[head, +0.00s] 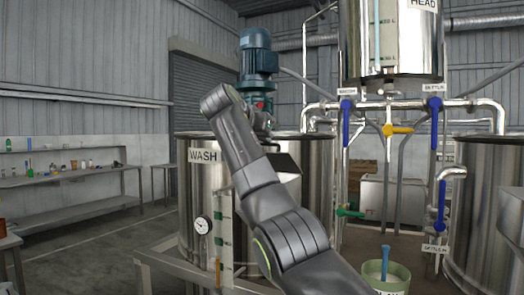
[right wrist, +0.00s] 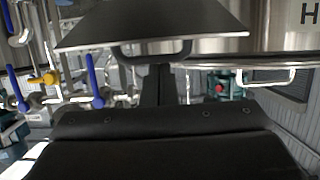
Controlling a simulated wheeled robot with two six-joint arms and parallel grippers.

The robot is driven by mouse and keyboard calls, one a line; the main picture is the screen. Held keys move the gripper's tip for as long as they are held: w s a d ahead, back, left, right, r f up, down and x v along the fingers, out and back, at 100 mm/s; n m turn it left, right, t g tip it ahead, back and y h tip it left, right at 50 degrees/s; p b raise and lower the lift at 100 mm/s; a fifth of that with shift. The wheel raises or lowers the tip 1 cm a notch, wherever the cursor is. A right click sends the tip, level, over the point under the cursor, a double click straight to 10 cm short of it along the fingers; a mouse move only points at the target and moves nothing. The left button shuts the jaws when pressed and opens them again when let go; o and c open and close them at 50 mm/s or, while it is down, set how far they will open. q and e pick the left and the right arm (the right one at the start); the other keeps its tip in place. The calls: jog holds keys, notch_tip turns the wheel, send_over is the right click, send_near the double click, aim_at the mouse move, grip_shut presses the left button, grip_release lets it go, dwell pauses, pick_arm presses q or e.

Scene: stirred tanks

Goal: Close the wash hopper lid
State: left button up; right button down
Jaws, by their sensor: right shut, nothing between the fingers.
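The steel wash tank (head: 190,205) with the WASH label stands left of centre in the head view. A dark tilted plate (head: 286,163), which looks like the hopper lid, shows just right of my right arm above the tank rim. In the right wrist view, a grey plate with a bar handle (right wrist: 180,22) spans the top. My right gripper (right wrist: 158,76) is shut and empty, its fingers close to that handle; I cannot tell whether they touch. My right forearm hides much of the hopper in the head view. My left gripper is out of view.
A teal motor (head: 256,55) rises above the wash tank. Pipes with blue valve handles (head: 346,122) and a yellow handle (head: 397,129) run to the right. A pale green bucket (head: 398,275) stands lower right. A shelf bench (head: 70,205) stands far left.

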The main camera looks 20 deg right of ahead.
jog(key=s+a+f+t+h+b, duration=0.2)
jog(key=a+f+t+h+b, duration=0.1)
jog(key=b, duration=0.8)
notch_tip(320, 180, down, 3)
jog(key=shift+s+r+h, duration=0.15)
jog(key=shift+h, duration=0.55)
jog(key=shift+t, duration=0.3)
